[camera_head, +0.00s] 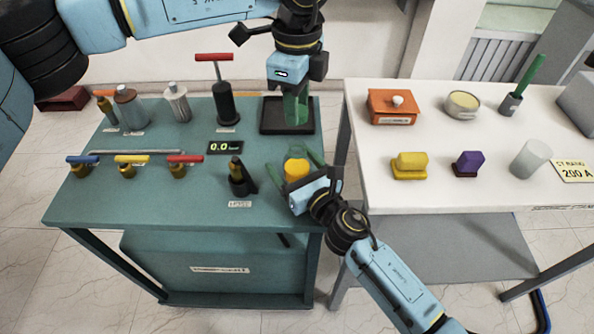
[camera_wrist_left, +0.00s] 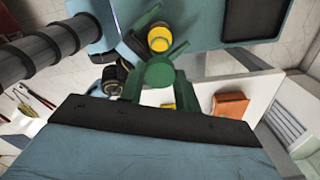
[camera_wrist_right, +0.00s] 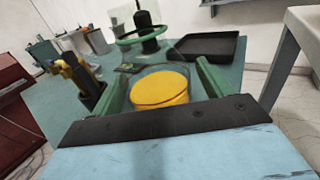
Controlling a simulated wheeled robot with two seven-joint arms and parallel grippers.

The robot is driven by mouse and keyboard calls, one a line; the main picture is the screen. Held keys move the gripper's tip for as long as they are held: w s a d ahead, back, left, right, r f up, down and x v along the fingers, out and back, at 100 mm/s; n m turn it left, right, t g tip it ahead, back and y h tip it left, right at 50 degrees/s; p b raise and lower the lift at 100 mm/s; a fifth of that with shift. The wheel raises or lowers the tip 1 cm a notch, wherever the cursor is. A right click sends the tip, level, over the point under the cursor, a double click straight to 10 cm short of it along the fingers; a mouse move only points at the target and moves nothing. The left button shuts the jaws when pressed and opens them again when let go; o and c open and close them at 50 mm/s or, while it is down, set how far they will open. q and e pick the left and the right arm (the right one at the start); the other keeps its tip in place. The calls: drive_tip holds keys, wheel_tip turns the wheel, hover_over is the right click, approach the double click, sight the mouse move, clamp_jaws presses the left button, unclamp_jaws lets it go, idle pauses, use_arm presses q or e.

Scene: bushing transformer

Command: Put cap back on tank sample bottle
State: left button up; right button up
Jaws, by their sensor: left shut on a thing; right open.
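The sample bottle (camera_head: 296,169) stands at the table's front right, upright, with a round yellow top surface. In the right wrist view the yellow disc (camera_wrist_right: 160,89) has a clear glass-like rim around it. My right gripper (camera_head: 297,163) is open, its green fingers on either side of the bottle; contact cannot be told. My left gripper (camera_head: 296,108) is shut above the black tray. In the left wrist view it holds a green round piece, which looks like the cap (camera_wrist_left: 160,76), apart from the bottle (camera_wrist_left: 160,38). The fingers partly hide the piece in the head view.
The black tray (camera_head: 267,124) lies behind the bottle. A black pump with a red handle (camera_head: 222,103) and a black holder (camera_head: 241,180) stand left of them. Valves (camera_head: 130,168) line the left side. A white table (camera_head: 450,193) stands right, across a gap.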

drive_tip(key=shift+w, duration=0.1)
drive_tip(key=c, duration=1.5)
use_arm(q)
hover_over(297, 145)
drive_tip(key=shift+f, duration=2.55)
drive_tip(key=shift+f, duration=0.85)
drive_tip(key=shift+f, duration=0.6)
